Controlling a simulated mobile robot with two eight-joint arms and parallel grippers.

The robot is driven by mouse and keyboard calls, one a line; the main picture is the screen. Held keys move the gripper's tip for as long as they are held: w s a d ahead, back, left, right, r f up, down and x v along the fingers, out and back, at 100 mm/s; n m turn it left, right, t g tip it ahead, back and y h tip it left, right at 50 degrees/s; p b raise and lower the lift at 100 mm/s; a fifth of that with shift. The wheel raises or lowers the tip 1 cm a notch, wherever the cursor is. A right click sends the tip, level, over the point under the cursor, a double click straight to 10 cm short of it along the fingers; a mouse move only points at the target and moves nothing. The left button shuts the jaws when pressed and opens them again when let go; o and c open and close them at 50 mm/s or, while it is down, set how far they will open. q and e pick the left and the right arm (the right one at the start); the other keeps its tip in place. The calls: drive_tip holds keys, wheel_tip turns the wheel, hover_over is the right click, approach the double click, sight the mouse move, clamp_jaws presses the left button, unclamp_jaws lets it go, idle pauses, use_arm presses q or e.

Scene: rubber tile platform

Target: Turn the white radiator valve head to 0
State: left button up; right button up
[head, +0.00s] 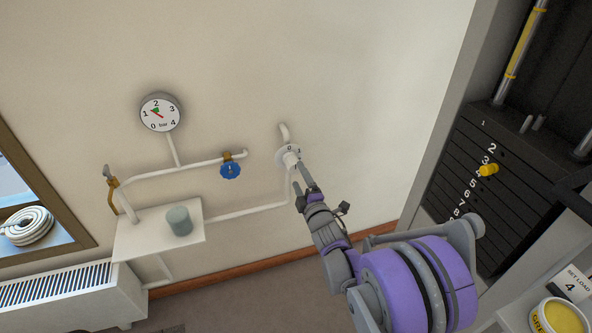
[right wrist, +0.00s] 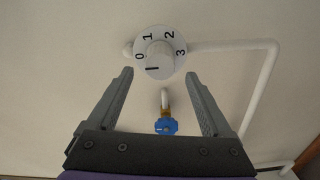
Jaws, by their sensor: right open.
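The white radiator valve head (head: 289,157) is on the wall pipe in the middle of the head view. In the right wrist view its knob (right wrist: 158,57) sits on a round white dial marked 0, 1, 2 and 3. A short dark line shows on the knob's lower part, below the 0; I cannot tell an exact setting. My right gripper (head: 305,184) is close to the valve head, just below and right of it. In the right wrist view the gripper (right wrist: 160,73) is open and empty, fingers apart below the dial. My left gripper is not in view.
A blue valve wheel (head: 230,170), also in the right wrist view (right wrist: 166,126), is left of the valve head. A gauge (head: 160,113) and white pipes run along the wall. A shelf (head: 138,240) holds a grey cup (head: 179,221). A weight stack (head: 510,170) stands right.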

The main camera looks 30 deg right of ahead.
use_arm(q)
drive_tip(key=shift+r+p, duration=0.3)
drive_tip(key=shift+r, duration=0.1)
use_arm(e)
drive_tip(key=v, duration=0.6)
drive_tip(key=shift+a, duration=0.1)
drive_tip(key=s+a+f+m+g+y, duration=0.15)
drive_tip(key=s+a+m+g, duration=0.35)
drive_tip(key=s, duration=0.5)
drive_tip(key=s+a+f+m+g+y+p, duration=0.15)
drive_tip(key=s+a+m+g, duration=0.25)
drive_tip(key=s+a, duration=0.4)
drive_tip(key=s+a+f+m+g+y, duration=0.1)
drive_tip(key=s+a+f+m+g, duration=0.3)
drive_tip(key=s, duration=0.7)
use_arm(q)
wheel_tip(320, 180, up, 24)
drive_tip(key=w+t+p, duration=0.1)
drive_tip(key=p, duration=1.8)
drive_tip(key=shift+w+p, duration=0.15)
drive_tip(key=shift+p, duration=0.15)
use_arm(e)
wheel_tip(320, 180, up, 24)
drive_tip(key=w, duration=0.2)
drive_tip(key=shift+a+t, duration=0.4)
